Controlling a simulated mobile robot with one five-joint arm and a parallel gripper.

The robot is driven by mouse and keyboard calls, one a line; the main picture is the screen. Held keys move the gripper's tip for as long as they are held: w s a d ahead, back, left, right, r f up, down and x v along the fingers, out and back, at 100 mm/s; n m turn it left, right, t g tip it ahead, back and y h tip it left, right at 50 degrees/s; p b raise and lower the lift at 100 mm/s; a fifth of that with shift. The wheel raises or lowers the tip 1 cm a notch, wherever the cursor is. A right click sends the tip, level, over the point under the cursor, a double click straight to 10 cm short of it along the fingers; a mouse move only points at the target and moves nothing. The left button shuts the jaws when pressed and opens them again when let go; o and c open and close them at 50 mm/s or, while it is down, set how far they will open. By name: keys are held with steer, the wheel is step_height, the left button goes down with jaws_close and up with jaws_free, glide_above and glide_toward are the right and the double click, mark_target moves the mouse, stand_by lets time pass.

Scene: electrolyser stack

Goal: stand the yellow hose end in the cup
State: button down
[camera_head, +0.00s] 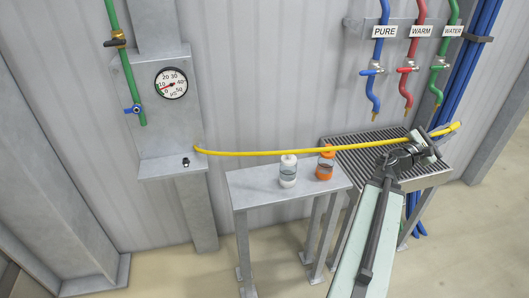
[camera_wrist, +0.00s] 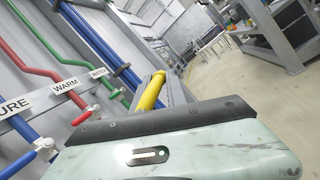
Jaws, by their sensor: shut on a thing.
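The yellow hose (camera_head: 290,152) runs from the wall panel at the left, in a shallow sag over the small table, to my gripper (camera_head: 427,143). My gripper is shut on the hose close to its end, above the right part of the grated tray. The yellow hose end (camera_head: 452,129) sticks out past the jaws to the right and slightly upward. In the wrist view the hose end (camera_wrist: 153,90) shows beyond the dark gripper edge; the jaws' contact is hidden there.
A white bottle (camera_head: 288,171) and an orange bottle (camera_head: 325,164) stand on the small grey table (camera_head: 245,188). The grated tray (camera_head: 350,153) lies under blue, red and green taps labelled PURE, WARM and WATER. A gauge (camera_head: 171,83) is on the wall panel. Blue pipes (camera_head: 478,45) rise at the right.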

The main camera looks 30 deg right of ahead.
steer(key=shift+s, duration=0.1)
step_height(320, 180, up, 9)
steer(key=p, duration=0.9)
